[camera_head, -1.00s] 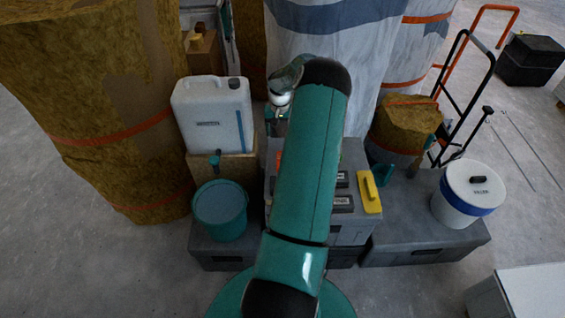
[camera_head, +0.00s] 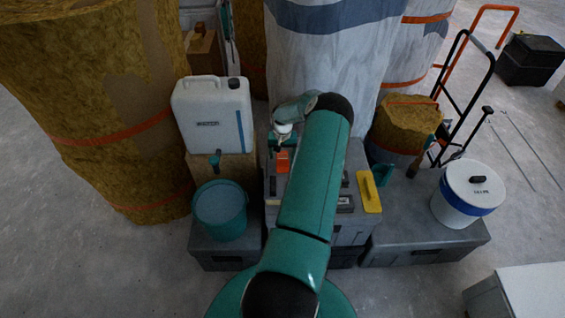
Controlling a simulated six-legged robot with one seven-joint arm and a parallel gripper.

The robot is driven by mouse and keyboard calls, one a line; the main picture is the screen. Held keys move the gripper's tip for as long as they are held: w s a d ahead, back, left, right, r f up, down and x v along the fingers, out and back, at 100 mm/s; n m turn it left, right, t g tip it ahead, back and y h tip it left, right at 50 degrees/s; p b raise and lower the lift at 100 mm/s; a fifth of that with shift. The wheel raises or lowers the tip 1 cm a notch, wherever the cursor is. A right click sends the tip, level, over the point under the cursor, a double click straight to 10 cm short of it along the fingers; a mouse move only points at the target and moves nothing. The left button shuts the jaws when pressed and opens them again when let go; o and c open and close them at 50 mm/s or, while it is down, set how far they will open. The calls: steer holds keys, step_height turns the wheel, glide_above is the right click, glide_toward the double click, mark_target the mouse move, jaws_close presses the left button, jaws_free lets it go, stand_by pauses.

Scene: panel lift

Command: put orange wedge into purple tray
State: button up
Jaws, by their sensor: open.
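An orange piece (camera_head: 283,161), which looks like the orange wedge, sits on the grey toolbox-like unit (camera_head: 352,233) in the middle. My gripper (camera_head: 282,146) is small in the picture, just above and behind the orange piece. It is open, and I cannot tell whether it touches the piece. My teal arm covers much of the unit's top. No purple tray shows; it may be hidden behind my arm.
A yellow tool (camera_head: 369,192) lies on the unit's right side. A teal bucket (camera_head: 220,211) and a white canister (camera_head: 212,118) stand to the left. A white bucket (camera_head: 468,193) stands right. Tall wrapped rolls (camera_head: 328,60) rise behind.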

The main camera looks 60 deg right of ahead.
steer(key=shift+f, duration=0.7)
steer(key=c, duration=1.2)
